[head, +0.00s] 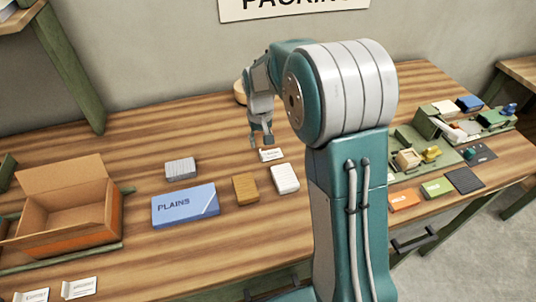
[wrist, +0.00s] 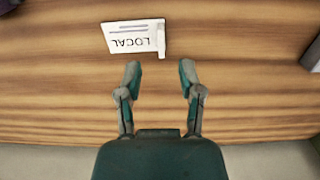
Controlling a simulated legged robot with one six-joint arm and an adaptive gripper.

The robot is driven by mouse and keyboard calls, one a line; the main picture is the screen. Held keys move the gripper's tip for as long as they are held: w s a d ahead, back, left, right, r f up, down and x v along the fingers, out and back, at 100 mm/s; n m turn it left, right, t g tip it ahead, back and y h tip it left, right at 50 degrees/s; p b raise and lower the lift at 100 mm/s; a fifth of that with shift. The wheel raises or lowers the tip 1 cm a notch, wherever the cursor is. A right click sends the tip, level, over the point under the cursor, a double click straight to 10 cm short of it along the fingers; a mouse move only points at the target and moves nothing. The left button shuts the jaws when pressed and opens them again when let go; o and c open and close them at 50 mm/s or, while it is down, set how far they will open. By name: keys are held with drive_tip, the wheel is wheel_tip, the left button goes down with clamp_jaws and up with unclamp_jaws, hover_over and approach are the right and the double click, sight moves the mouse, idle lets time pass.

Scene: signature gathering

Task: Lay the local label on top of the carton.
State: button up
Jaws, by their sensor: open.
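The local label (wrist: 130,38) is a small white card with the word LOCAL, upside down in the wrist view, and a raised white edge at its right. It lies on the wooden table, and in the head view it shows as a small white card (head: 270,155). My gripper (wrist: 160,68) is open and empty, its fingertips just short of the label and apart from it. In the head view my gripper (head: 262,142) hangs just behind the label. An open cardboard carton (head: 70,215) with raised flaps stands at the left of the table.
A blue PLAINS box (head: 185,205), a grey bundle (head: 181,168), a brown block (head: 245,188) and a white block (head: 285,179) lie between carton and gripper. Two white cards (head: 80,288) lie front left. A green tray (head: 425,150) with small items stands at right.

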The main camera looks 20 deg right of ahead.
sight(260, 154)
wheel_tip(260, 154, down, 4)
drive_tip(key=shift+w+a+f, duration=0.1)
drive_tip(key=shift+f, duration=0.1)
clamp_jaws()
